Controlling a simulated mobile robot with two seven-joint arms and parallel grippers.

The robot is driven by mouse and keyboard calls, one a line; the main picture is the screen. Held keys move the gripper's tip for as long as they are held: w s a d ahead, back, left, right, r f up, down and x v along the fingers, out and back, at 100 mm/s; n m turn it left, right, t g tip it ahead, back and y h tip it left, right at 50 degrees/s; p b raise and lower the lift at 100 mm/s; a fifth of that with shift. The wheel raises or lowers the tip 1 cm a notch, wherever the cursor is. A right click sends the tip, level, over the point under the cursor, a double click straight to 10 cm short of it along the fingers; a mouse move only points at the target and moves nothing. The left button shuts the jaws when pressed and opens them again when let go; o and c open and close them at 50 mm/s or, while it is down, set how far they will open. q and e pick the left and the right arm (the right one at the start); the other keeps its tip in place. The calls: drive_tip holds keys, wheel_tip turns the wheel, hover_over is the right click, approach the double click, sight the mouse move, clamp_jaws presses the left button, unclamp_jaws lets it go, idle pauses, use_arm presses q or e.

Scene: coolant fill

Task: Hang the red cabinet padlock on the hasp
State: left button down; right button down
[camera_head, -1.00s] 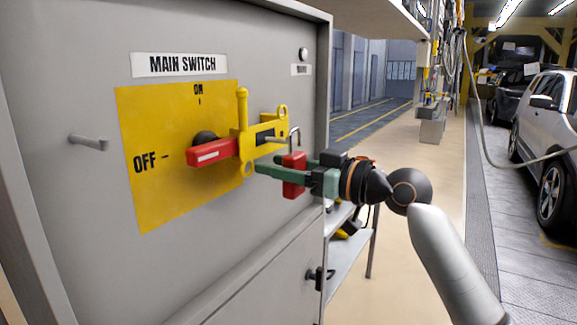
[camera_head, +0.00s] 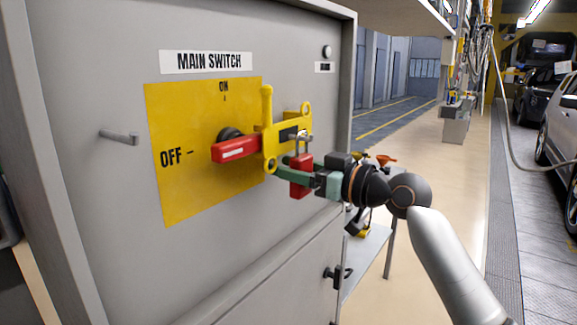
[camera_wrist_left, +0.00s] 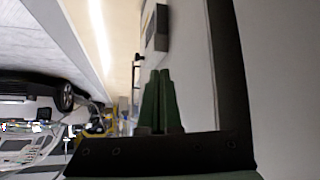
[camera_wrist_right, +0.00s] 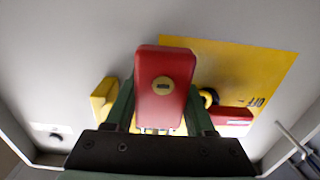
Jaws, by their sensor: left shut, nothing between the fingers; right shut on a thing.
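The red padlock (camera_head: 301,176) is held upright in my right gripper (camera_head: 290,172), whose green fingers are shut on its body. In the right wrist view the padlock (camera_wrist_right: 165,88) shows its keyhole face between the fingers. Its metal shackle (camera_head: 301,143) points up, close to the right part of the yellow hasp (camera_head: 287,136); I cannot tell whether it touches or passes through a hole.
The grey cabinet (camera_head: 110,200) carries the yellow switch plate (camera_head: 180,190) and a MAIN SWITCH label (camera_head: 206,61). A metal peg (camera_head: 119,137) sticks out at the left. A lower door latch (camera_head: 337,274) and a shelf (camera_head: 368,245) are below right.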

drive_tip(key=shift+f, duration=0.1)
drive_tip(key=shift+c, duration=0.9)
unclamp_jaws()
